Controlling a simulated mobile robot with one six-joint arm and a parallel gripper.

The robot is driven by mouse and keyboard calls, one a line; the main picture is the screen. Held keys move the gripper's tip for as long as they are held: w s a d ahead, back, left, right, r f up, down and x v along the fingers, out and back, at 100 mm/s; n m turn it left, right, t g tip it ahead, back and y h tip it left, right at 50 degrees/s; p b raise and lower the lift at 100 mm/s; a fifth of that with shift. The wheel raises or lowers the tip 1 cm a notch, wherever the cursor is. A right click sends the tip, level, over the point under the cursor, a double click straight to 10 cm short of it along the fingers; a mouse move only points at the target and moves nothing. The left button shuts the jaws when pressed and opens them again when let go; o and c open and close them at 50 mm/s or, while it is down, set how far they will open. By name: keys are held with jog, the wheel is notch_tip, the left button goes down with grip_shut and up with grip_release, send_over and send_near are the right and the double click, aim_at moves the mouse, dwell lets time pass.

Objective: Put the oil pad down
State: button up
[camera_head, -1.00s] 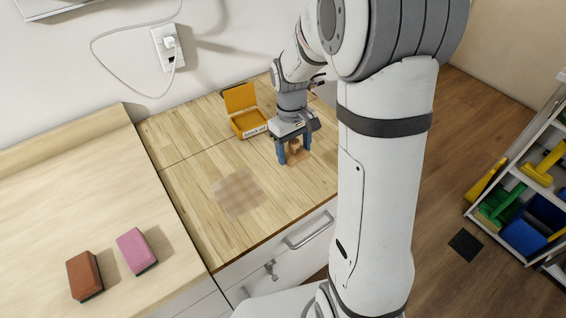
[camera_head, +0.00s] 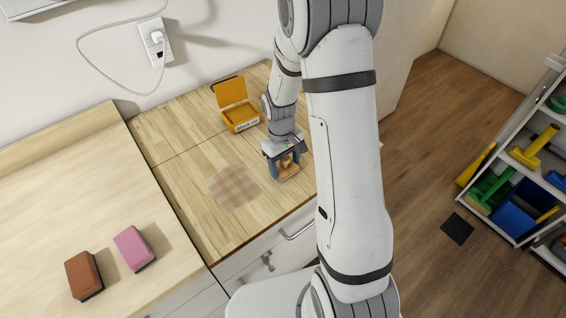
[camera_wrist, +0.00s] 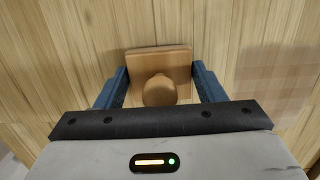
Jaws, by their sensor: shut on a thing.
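The oil pad (camera_wrist: 160,60) is a light brown wooden block with a round knob on top. In the wrist view it sits between the two blue fingers of my gripper (camera_wrist: 160,85), which is shut on it. In the head view my gripper (camera_head: 286,168) points down over the right part of the wooden worktop, with the oil pad (camera_head: 288,172) between its fingers. The pad is at or close to the worktop surface; I cannot tell whether it touches. A faint brown checked patch (camera_head: 233,188) lies on the worktop left of my gripper.
An open orange box (camera_head: 237,112) stands behind my gripper. Red-brown (camera_head: 84,275) and pink (camera_head: 134,248) blocks lie on the left counter (camera_head: 60,200). Drawers are below the front edge. A shelf with coloured items (camera_head: 520,200) stands at right.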

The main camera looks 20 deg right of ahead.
jog(key=shift+f, duration=0.15)
jog(key=o, duration=1)
jog(key=shift+c, duration=0.2)
jog(key=r, duration=0.3)
jog(key=r+b, duration=0.1)
jog(key=r, duration=0.3)
jog(key=w+r, duration=0.1)
jog(key=r, duration=0.3)
jog(key=shift+w+a+r, duration=0.1)
jog(key=shift+a, duration=0.15)
jog(key=shift+r, duration=0.7)
jog(key=s+r+m+t, duration=0.2)
jog(key=s+r, duration=0.3)
jog(key=s, duration=0.4)
jog(key=s+r+m+t, duration=0.2)
jog(key=s+r, duration=0.3)
jog(key=s, duration=0.4)
jog(key=shift+s+r+t+y, duration=0.15)
jog(key=shift+s+t+y, duration=0.1)
jog(key=shift+t+y, duration=0.05)
